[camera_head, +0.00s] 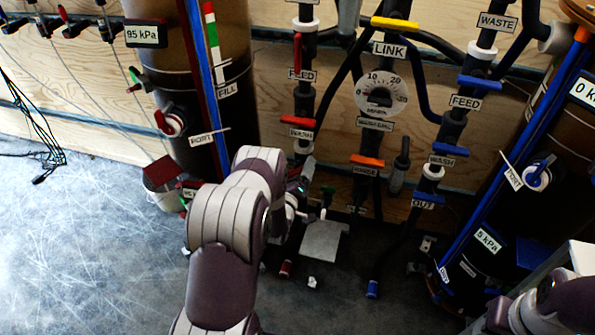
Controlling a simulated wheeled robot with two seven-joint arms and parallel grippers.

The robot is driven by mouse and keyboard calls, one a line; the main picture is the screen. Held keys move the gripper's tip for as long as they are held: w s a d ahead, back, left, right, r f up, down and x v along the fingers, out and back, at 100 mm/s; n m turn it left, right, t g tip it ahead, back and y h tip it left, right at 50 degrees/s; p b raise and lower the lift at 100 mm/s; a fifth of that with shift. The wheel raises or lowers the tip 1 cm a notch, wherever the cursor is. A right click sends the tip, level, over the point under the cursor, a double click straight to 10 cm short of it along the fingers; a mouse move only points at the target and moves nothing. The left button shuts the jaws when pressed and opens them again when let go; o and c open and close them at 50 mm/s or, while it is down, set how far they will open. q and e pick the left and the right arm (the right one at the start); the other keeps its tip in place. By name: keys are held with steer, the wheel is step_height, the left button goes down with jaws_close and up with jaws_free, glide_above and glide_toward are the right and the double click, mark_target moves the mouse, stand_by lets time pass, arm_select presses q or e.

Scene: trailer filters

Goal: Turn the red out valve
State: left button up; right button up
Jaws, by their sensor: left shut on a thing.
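The red-side pipe (302,150) comes down the wall panel with a red feed handle and a red wash handle (298,121). My left arm reaches in from below, and my left gripper (306,174) is at the lower end of this pipe, below the wash label. It is shut on the red out valve there. The valve's handle and label are mostly hidden by the gripper and wrist, so its angle cannot be told. My right arm shows only in part at the lower right corner; its fingers are not in view.
A round gauge (381,95) and an orange purge handle (367,161) are right of the gripper. Blue handles (450,149) line the right pipe. Dark filter tanks (200,90) stand on both sides. A bucket (163,185) is on the floor at left; the left floor is mostly clear.

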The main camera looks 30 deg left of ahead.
arm_select(q)
steer(key=n, duration=0.4)
steer(key=shift+a+n, duration=0.1)
steer(key=shift+n, duration=2.5)
steer(key=shift+f, duration=0.1)
steer(key=o, duration=0.7)
steer(key=shift+s, duration=0.4)
steer(key=p+v, duration=0.2)
steer(key=v, duration=1)
